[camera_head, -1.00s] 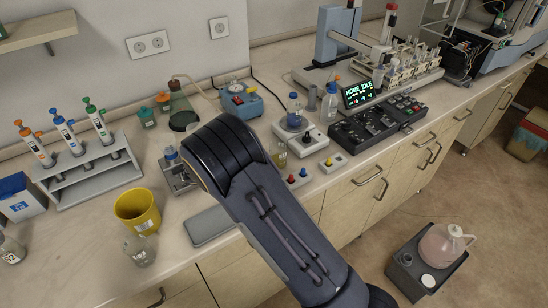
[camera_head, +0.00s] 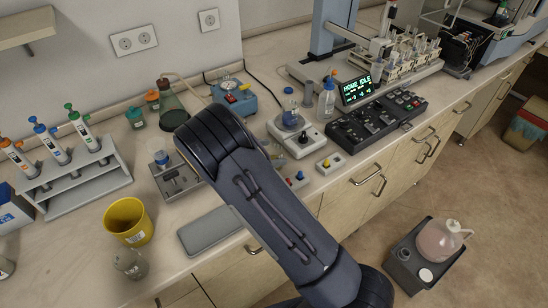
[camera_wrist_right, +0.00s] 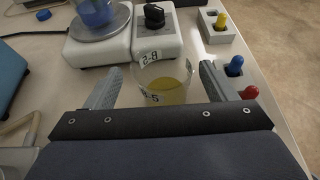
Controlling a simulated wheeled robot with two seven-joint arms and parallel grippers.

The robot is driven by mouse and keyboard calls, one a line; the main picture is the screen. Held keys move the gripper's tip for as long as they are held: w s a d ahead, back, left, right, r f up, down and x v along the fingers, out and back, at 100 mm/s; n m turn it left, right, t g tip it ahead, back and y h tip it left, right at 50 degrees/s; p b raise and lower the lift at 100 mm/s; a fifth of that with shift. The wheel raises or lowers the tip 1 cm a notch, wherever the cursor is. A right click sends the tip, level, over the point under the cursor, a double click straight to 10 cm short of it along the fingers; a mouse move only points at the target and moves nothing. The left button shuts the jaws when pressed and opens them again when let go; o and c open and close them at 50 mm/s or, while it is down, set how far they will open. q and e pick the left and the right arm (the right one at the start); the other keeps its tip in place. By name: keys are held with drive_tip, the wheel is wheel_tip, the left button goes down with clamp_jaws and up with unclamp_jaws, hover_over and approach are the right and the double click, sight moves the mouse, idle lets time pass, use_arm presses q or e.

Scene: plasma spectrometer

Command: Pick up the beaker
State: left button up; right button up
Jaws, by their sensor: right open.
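A clear glass beaker (camera_wrist_right: 163,82) with dark markings and yellow liquid stands upright on the bench in the right wrist view. My right gripper (camera_wrist_right: 160,72) is open, with one grey finger on each side of the beaker. A gap shows on both sides near the fingertips. The beaker's lower part is partly hidden by the gripper's dark body. In the head view my right arm covers the gripper's fingers and the beaker. My left gripper is not in view.
A stirrer (camera_head: 298,134) with a blue-liquid flask (camera_head: 291,114) stands just beyond the beaker. Blue and red knobs (camera_wrist_right: 234,66) sit close to the right finger. A yellow bucket (camera_head: 129,221), a glass vessel (camera_head: 129,265) and a grey flat pad (camera_head: 211,231) are to the left.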

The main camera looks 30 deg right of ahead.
sight(281, 148)
drive_tip(key=x, duration=0.3)
drive_tip(key=shift+s+d+p, duration=0.15)
drive_tip(key=shift+s+p, duration=0.05)
drive_tip(key=shift+p, duration=0.1)
drive_tip(key=c, duration=1.1)
drive_tip(key=shift+r, duration=0.7)
drive_tip(key=s+a+r+b, duration=0.1)
drive_tip(key=s+a+r, duration=0.1)
drive_tip(key=s+r, duration=0.2)
drive_tip(key=s+a+r, duration=0.3)
drive_tip(key=s+a+r+b, duration=0.1)
drive_tip(key=s+a+r, duration=0.1)
drive_tip(key=s+r, duration=0.2)
drive_tip(key=shift+s+a+r+b, duration=0.3)
drive_tip(key=shift+s+a+b, duration=0.05)
drive_tip(key=shift+a, duration=0.05)
